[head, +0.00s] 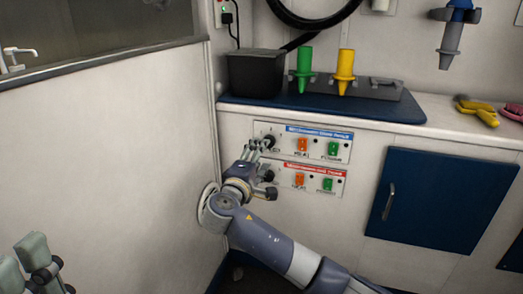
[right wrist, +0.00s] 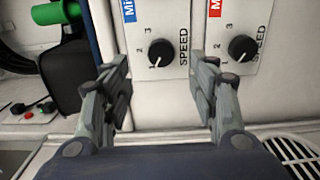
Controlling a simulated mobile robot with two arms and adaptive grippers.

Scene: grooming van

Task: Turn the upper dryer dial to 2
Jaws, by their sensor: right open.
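The upper dryer panel (head: 318,132) has a blue-topped label and a black speed dial (head: 269,141). In the right wrist view the panel is turned sideways, and the same dial (right wrist: 161,52) shows its white mark towards 1. My right gripper (head: 255,147) is open in front of this dial. In the right wrist view its fingers (right wrist: 161,85) stand either side of the dial's line, apart from it, with nothing between them. My left gripper (head: 24,264) is partly visible at the lower left, its fingers apart and empty.
The red-labelled lower panel (head: 325,170) has its own dial (right wrist: 242,48), close beside the right finger's line. A dark blue cabinet door (head: 440,200) is at the right. Green (head: 304,65) and yellow (head: 345,68) nozzles stand on the counter. A white partition (head: 110,150) is left of the panels.

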